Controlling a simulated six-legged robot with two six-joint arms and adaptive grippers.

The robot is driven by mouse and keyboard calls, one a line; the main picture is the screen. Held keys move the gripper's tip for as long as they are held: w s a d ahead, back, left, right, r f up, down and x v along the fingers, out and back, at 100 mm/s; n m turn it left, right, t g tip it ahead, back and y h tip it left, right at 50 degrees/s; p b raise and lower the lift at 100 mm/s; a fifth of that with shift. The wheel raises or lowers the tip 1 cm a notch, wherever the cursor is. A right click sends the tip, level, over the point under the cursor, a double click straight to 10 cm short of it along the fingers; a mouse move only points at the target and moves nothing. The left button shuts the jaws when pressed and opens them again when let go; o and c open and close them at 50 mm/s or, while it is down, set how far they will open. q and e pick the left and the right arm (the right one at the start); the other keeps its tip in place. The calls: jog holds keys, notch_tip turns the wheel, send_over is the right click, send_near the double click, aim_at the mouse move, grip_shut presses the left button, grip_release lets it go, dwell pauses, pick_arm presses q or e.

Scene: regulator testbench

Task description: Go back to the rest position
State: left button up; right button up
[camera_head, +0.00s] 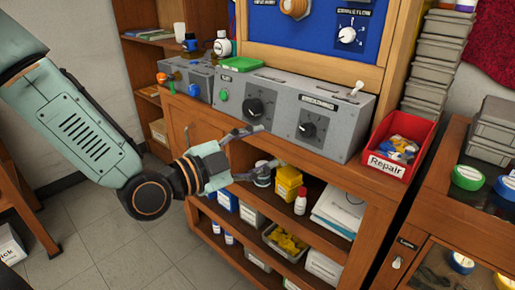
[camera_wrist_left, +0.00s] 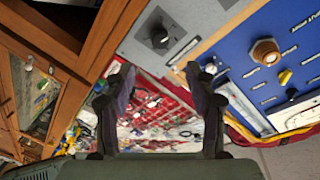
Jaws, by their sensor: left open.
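My left gripper (camera_head: 262,150) is open and empty in the head view, in front of the grey control box (camera_head: 290,105) and the shelf under it. Its two fingers are spread, pointing right. The left wrist view also shows the open left gripper (camera_wrist_left: 162,85), with nothing between the fingers. My left arm comes in from the left edge of the head view. My right gripper is not in either view.
A red Repair bin (camera_head: 390,165) stands right of the control box. The wooden cabinet (camera_head: 345,248) holds bottles, yellow boxes and papers. A blue panel (camera_head: 318,38) rises behind. Grey floor (camera_head: 120,235) is clear at lower left. A second wooden cabinet (camera_head: 440,215) stands at right.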

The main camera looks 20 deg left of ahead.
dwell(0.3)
pick_arm(q)
jog(key=s+a+f+n+g+y, duration=0.2)
jog(key=s+f+n+g+y, duration=0.1)
jog(key=f+n, duration=0.5)
jog(key=s+a+f+n+g+y, duration=0.1)
jog(key=s+f+n+g+y, duration=0.15)
jog(key=f+n, duration=0.6)
jog(key=s+f+g+y, duration=0.1)
jog(key=s+f+g, duration=0.3)
jog(key=s+f, duration=0.5)
jog(key=s+a+f+g+y, duration=0.1)
jog(key=s+f+g, duration=0.4)
jog(key=s+f, duration=0.5)
jog(key=s+m, duration=0.1)
jog(key=s, duration=0.5)
jog(key=shift+y, duration=0.35)
